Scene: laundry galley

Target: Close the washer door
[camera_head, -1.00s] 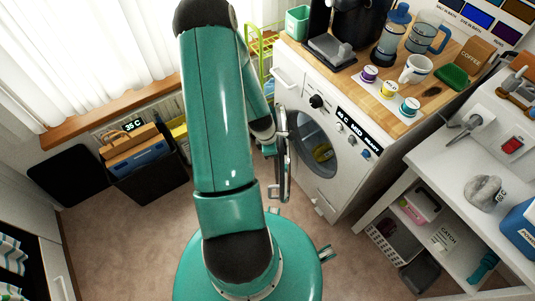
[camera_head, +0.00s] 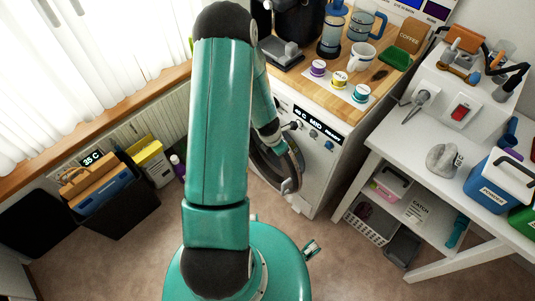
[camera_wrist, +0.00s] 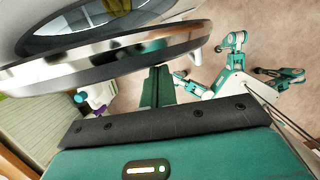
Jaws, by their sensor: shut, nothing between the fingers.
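The washer (camera_head: 312,185) is white and stands under the wooden counter. Its round door (camera_head: 292,165), with a chrome rim and dark glass, now lies across much of the front opening. It looks ajar, though my arm covers its left side and the exact gap is hard to tell. In the wrist view the door's chrome rim (camera_wrist: 130,60) crosses close above my gripper (camera_wrist: 157,88). My gripper is shut and empty, beside the rim; I cannot tell whether it touches. In the head view the fingertips are hidden at the door.
Cups and jars stand on the wooden counter (camera_head: 345,85) above. A white shelf table (camera_head: 400,150) with a basket (camera_head: 370,222) is to the right. A black bin (camera_head: 120,205) and yellow box (camera_head: 152,163) are at the left. Carpet (camera_head: 345,275) is clear in front.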

